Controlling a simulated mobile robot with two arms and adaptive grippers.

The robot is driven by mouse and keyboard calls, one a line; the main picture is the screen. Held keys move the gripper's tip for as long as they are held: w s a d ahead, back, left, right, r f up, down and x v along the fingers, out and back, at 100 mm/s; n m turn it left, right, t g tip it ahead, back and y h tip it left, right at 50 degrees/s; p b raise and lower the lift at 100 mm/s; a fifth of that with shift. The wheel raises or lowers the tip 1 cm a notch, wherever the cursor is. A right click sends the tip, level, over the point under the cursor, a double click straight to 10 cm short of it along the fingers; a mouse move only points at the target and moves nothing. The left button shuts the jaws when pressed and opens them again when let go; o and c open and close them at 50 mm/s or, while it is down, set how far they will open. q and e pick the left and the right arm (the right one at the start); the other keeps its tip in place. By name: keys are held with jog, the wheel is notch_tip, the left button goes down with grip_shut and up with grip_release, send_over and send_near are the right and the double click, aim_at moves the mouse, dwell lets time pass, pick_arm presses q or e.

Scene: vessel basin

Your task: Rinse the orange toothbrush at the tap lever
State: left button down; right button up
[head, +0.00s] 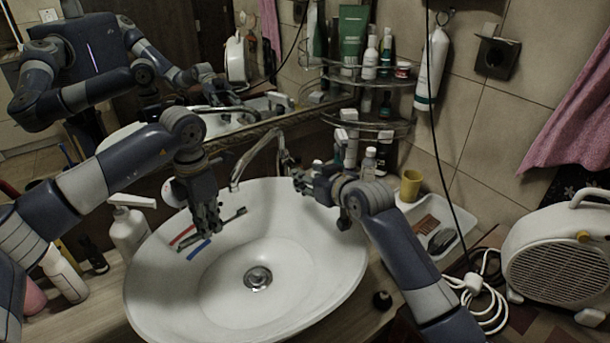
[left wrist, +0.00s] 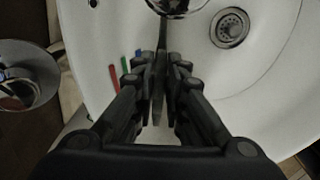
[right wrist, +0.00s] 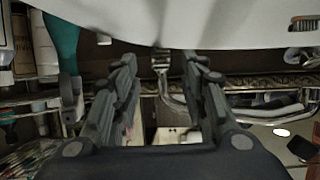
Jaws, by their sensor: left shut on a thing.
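My left gripper (head: 207,226) is over the left part of the white basin (head: 325,262), below and left of the tap (head: 250,157). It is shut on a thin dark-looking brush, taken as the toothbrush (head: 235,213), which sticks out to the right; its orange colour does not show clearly. In the left wrist view a thin stick (left wrist: 161,42) runs between the closed fingers (left wrist: 160,85). A bristled brush head (right wrist: 303,24) shows in the right wrist view. My right gripper (head: 305,182) is open beside the tap; the chrome tap lever (right wrist: 161,64) appears between its spread fingers.
Red (head: 182,234) and blue (head: 198,250) strips show at the basin's left; a green one (left wrist: 125,65) shows in the left wrist view. A pump bottle (head: 130,230) stands left. A tray (head: 455,205), yellow cup (head: 411,186) and fan heater (head: 555,255) are right. The basin's middle is clear.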

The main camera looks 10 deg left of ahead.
aim_at(294, 167)
jog(key=shift+x, duration=1.45)
